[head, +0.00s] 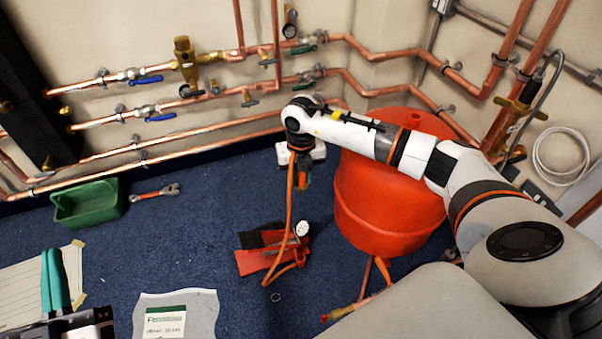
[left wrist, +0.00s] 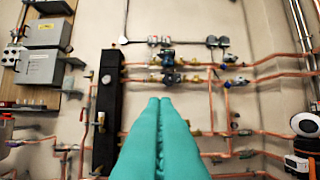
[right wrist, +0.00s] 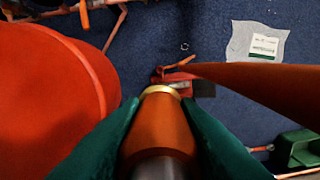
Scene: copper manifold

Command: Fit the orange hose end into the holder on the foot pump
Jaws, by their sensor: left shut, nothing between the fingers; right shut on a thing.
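The red foot pump (head: 268,255) lies on the blue carpet, with a round white gauge (head: 302,228) at its right end. In the right wrist view the pump (right wrist: 178,84) is small and partly covered by the hose. My right gripper (head: 303,180) is shut on the orange hose end (right wrist: 162,118), which has a brass-coloured ring, and holds it above and behind the pump. The orange hose (head: 289,215) hangs from there down to the pump. The holder is too small to make out. My left gripper (head: 57,285) has teal fingers, shut and empty; they also fill the middle of the left wrist view (left wrist: 160,105).
A big red tank (head: 385,195) stands close right of my right gripper. Copper pipes (head: 220,135) run along the wall. A green tray (head: 90,203), a red-handled wrench (head: 155,192) and a paper sheet (head: 180,315) lie on the floor. Carpet left of the pump is clear.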

